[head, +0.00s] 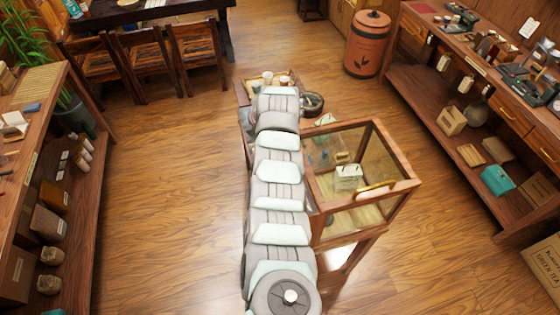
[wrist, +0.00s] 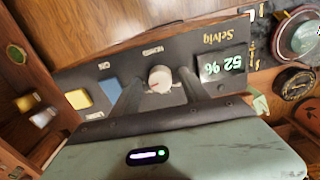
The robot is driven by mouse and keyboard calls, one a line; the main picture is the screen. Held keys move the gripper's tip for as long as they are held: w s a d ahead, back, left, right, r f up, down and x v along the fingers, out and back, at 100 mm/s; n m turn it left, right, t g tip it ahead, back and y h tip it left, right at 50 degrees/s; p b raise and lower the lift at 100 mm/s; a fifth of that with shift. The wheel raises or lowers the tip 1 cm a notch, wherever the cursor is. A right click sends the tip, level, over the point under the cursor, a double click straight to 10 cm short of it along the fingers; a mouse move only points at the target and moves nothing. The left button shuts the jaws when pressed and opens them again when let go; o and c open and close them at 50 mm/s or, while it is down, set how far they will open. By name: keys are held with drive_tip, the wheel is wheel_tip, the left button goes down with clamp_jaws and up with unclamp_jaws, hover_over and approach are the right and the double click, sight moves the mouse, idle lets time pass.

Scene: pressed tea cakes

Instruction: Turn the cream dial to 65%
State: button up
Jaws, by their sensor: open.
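The cream dial (wrist: 160,78) is a small round knob on a dark control panel (wrist: 190,58) in the wrist view, with a thin reddish mark on its face. The panel appears upside down there. My gripper (wrist: 161,84) is open, with one dark finger on each side of the dial. I cannot tell whether the fingers touch it. In the head view my arm hides the gripper, dial and panel.
A yellow button (wrist: 78,99) and a blue button (wrist: 109,91) sit left of the dial in the wrist view. In the head view, a glass display case (head: 372,150) stands close to my arm's right side.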

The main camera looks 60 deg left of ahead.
drive_tip(key=shift+f, duration=0.1)
drive_tip(key=shift+c, duration=0.5)
clamp_jaws()
